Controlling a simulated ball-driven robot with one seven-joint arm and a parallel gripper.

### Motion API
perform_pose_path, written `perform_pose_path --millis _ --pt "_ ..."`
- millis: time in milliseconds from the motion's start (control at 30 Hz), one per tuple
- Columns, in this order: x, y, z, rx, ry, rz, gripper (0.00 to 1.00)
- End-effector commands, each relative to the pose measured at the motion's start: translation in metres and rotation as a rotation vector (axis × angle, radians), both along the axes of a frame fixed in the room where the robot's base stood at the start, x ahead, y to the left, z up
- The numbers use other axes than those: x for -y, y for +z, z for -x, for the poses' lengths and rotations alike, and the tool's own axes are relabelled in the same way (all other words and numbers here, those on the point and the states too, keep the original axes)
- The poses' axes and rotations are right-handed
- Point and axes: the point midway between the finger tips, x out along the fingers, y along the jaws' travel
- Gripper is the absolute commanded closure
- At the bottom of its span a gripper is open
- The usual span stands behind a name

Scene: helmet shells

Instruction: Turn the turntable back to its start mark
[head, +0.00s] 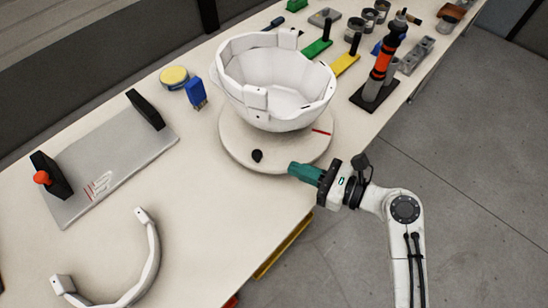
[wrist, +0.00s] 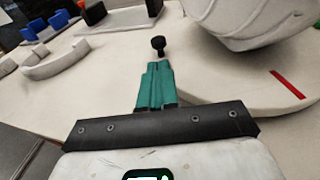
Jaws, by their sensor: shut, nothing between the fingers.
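The round cream turntable (head: 236,150) lies on the bench and carries a white helmet shell (head: 275,85). It also shows in the wrist view (wrist: 235,88). A black knob (head: 257,155) stands on the turntable's near rim; in the wrist view the knob (wrist: 158,44) is just beyond my fingertips. A red mark (head: 321,132) lies on the turntable's right side, and the red mark also shows in the wrist view (wrist: 287,84). My gripper (head: 293,170) has green fingers, shut and empty, at the turntable's near right edge. In the wrist view the fingertips (wrist: 159,66) point at the knob, apparently short of it.
A curved white part (head: 150,250) lies at the front left. A grey plate with black uprights (head: 110,165) is at left. A yellow-topped tin (head: 173,77) and a blue block (head: 196,93) stand left of the shell. An orange-black tool (head: 381,65) stands at right.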

Motion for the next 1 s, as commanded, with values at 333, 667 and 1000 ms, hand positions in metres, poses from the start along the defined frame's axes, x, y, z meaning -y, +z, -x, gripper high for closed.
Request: perform_pose_path --millis 333,667,1000 --pt "-0.053 -0.008 -0.022 -0.001 0.002 -0.001 1.0" --pt "-0.063 -0.01 -0.027 0.001 0.0 0.001 1.0" --pt "-0.065 -0.007 -0.027 -0.001 -0.014 0.003 1.0"
